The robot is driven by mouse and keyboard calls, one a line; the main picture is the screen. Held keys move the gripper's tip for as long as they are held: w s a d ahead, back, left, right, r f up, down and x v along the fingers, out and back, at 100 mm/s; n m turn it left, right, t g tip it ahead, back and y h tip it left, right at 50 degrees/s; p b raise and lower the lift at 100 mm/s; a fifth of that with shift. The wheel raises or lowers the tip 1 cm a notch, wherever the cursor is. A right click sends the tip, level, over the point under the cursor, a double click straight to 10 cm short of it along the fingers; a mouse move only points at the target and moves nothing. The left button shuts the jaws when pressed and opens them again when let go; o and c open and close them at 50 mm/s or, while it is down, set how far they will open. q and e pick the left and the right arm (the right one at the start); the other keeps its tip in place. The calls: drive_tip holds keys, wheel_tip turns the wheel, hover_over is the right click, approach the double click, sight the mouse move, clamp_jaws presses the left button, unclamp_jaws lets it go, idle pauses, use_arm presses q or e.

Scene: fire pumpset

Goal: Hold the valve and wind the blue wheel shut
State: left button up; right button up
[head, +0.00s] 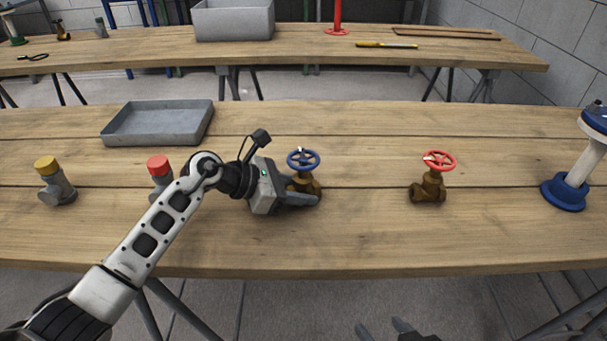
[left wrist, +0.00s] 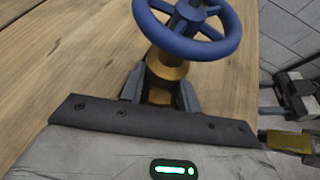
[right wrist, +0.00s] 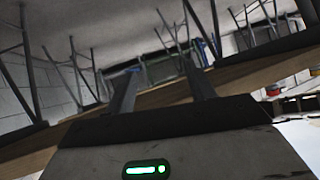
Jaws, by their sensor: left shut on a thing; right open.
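The brass valve (head: 310,186) with the blue wheel (head: 303,159) stands upright on the near bench. My left gripper (head: 304,199) is shut on the valve's body, below the wheel. In the left wrist view the fingers (left wrist: 160,90) lie on both sides of the brass body (left wrist: 166,70), with the blue wheel (left wrist: 190,25) above them. My right gripper (head: 384,328) is open and empty, low in front of the bench's front edge. In the right wrist view its two fingers (right wrist: 160,88) are spread apart with nothing between them.
A brass valve with a red wheel (head: 432,180) stands to the right. A blue-and-white post (head: 570,185) is at the far right. Red-capped (head: 160,175) and yellow-capped (head: 54,184) fittings and a grey tray (head: 158,124) are at left. Wood between the two valves is clear.

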drive_tip(key=o, duration=0.4)
drive_tip(key=shift+w+a+r, duration=0.1)
drive_tip(key=shift+r, duration=0.1)
drive_tip(key=shift+o, duration=0.2)
drive_tip(key=a+r+n+g+y, duration=0.35)
drive_tip(key=a+n+y, duration=0.2)
drive_tip(key=a, duration=0.35)
drive_tip(key=a+r+n+g+y, duration=0.35)
drive_tip(key=a+r+n, duration=0.2)
drive_tip(key=a, duration=0.35)
drive_tip(key=n+h, duration=1.1)
drive_tip(key=n, duration=1.8)
approach(304, 156)
drive_tip(key=x, duration=0.8)
drive_tip(key=shift+f, duration=0.15)
